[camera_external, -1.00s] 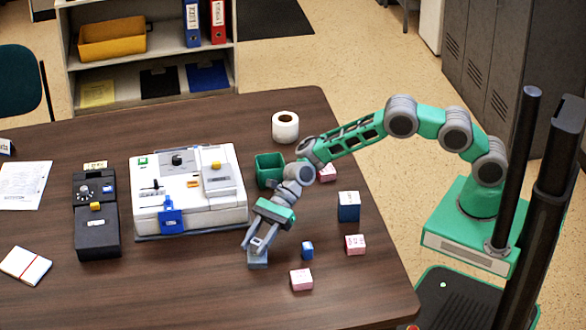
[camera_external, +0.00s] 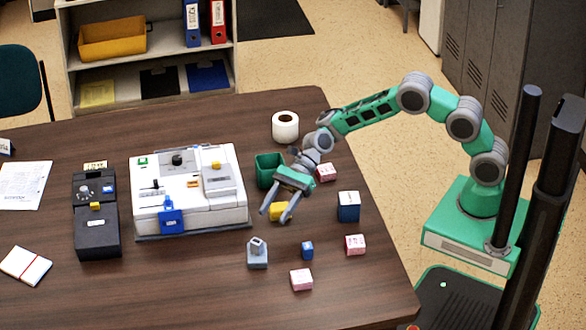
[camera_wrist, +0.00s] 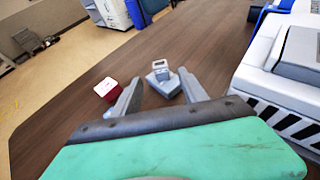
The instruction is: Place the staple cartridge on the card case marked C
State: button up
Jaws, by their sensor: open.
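A blue-grey block (camera_external: 257,260) stands on the table in front of the white machine, with a lighter grey piece (camera_external: 257,245) upright on top of it. In the wrist view the same block (camera_wrist: 163,85) shows ahead, between and beyond my fingertips, and the light piece looks like a small frame with an opening. These may be the card case and the staple cartridge; no letter is legible. My gripper (camera_external: 276,216) is open, behind and to the right of the block, clear of it. It partly covers a yellow block (camera_external: 278,211). My gripper (camera_wrist: 159,80) looks empty in the wrist view.
Pink-and-white boxes (camera_external: 301,280) and blue boxes (camera_external: 348,207) stand at the right. A green bin (camera_external: 269,170) and paper roll (camera_external: 285,127) stand behind. The white machine (camera_external: 190,195) is left.

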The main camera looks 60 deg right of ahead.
jog(key=s+d+r+n+t+h, duration=0.1)
jog(key=d+r+n+t+h, duration=0.2)
jog(key=d, duration=0.6)
jog(key=s+d+r+n+h, duration=0.1)
jog(key=d+r+n+h, duration=0.15)
jog(key=d+n, duration=0.45)
jog(key=s+d+f+n+h, duration=0.1)
jog(key=s+d+n+h, duration=0.3)
jog(key=s+d, duration=0.5)
jog(key=s+d+n+h, duration=0.4)
jog(key=s+d, duration=0.6)
jog(key=d, duration=0.5)
jog(key=shift+s+f+g, duration=0.15)
jog(key=shift+f+g, duration=0.15)
jog(key=shift+f, duration=0.1)
